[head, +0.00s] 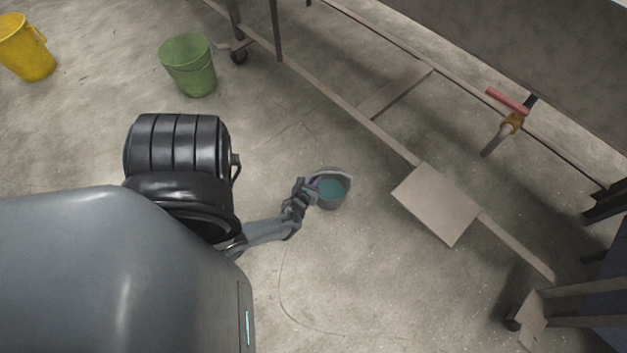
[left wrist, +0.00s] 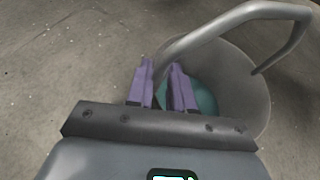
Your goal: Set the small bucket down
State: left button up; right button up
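The small bucket (head: 331,204) is grey with a teal inside and a thick grey bail handle. It is upright, right of my left gripper (head: 312,186). In the left wrist view the small bucket (left wrist: 245,85) stands behind and to the right of the fingers. My left gripper (left wrist: 162,90) has purple fingers, one on each side of the near end of the handle, and looks shut on it. Whether the bucket's bottom touches the floor I cannot tell. My right gripper is not in view.
A green bucket (head: 188,68) and a yellow bucket (head: 27,50) stand on the concrete floor at the upper left. A wheeled metal frame with a flat plate (head: 437,203) runs diagonally on the right. The floor below the small bucket is clear.

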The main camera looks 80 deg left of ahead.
pick_arm(q)
jog(key=o, duration=0.4)
